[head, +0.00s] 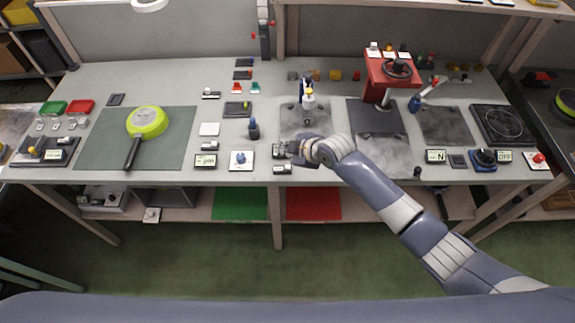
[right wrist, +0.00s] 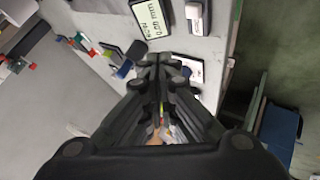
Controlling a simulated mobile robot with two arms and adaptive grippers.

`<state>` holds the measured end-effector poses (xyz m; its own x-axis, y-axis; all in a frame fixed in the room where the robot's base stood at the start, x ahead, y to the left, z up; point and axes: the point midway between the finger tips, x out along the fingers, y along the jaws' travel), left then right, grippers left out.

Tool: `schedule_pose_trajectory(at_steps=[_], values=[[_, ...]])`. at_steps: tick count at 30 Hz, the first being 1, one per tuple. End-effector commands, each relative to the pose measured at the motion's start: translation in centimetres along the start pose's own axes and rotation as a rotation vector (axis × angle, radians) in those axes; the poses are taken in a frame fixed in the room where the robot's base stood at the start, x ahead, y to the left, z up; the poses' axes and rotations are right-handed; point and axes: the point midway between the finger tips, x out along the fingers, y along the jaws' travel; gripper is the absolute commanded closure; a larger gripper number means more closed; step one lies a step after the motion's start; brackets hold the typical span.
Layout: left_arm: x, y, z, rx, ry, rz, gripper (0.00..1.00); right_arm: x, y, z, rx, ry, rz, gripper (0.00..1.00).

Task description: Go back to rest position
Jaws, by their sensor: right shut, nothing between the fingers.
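My right gripper (head: 292,149) is above the front middle of the grey workbench (head: 180,85), with its arm coming in from the lower right. In the right wrist view its dark fingers (right wrist: 158,65) are together with nothing between them. My left gripper is not in view. A green pan (head: 148,122) with a dark handle lies on a grey-green mat (head: 95,150) at the left of the bench.
A red press (head: 385,75) with a black wheel stands behind my right arm. Small devices, including a display (head: 205,161) and a blue-knob box (head: 241,160), line the front edge. Green (head: 240,204) and red (head: 313,204) panels lie on the lower shelf.

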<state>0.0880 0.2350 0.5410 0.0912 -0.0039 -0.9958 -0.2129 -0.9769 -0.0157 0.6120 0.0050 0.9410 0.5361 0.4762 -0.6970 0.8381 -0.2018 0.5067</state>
Motion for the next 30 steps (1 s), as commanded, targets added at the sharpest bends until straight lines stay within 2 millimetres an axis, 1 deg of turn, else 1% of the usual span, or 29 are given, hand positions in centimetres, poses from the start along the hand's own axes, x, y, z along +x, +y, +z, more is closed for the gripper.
schedule_pose_trajectory(at_steps=[13,15,17,20,23,24,26,27,29,30], values=[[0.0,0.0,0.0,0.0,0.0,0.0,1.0,0.0,0.0,0.0,0.0,0.0,0.0,1.0],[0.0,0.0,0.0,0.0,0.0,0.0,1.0,-0.1,-0.3,0.0,0.006,0.001,-0.003,1.0],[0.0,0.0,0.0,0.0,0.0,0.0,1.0,-0.3,-1.0,-0.2,0.025,0.002,-0.01,1.0],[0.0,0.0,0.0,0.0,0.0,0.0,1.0,-1.2,-3.5,-0.4,0.099,0.0,-0.035,1.0],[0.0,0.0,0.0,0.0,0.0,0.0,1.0,-3.2,-6.8,-0.3,0.224,-0.019,-0.062,1.0],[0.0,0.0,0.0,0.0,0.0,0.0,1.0,-4.2,-8.1,0.0,0.284,-0.033,-0.07,1.0],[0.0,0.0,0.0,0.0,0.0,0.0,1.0,-6.0,-9.9,0.6,0.377,-0.062,-0.077,1.0],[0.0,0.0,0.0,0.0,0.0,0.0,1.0,-7.2,-11.0,1.3,0.441,-0.087,-0.079,1.0],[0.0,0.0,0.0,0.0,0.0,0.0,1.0,-9.3,-12.6,2.4,0.536,-0.128,-0.076,1.0],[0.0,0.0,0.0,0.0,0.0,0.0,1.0,-10.8,-13.6,3.2,0.6,-0.16,-0.072,1.0]])
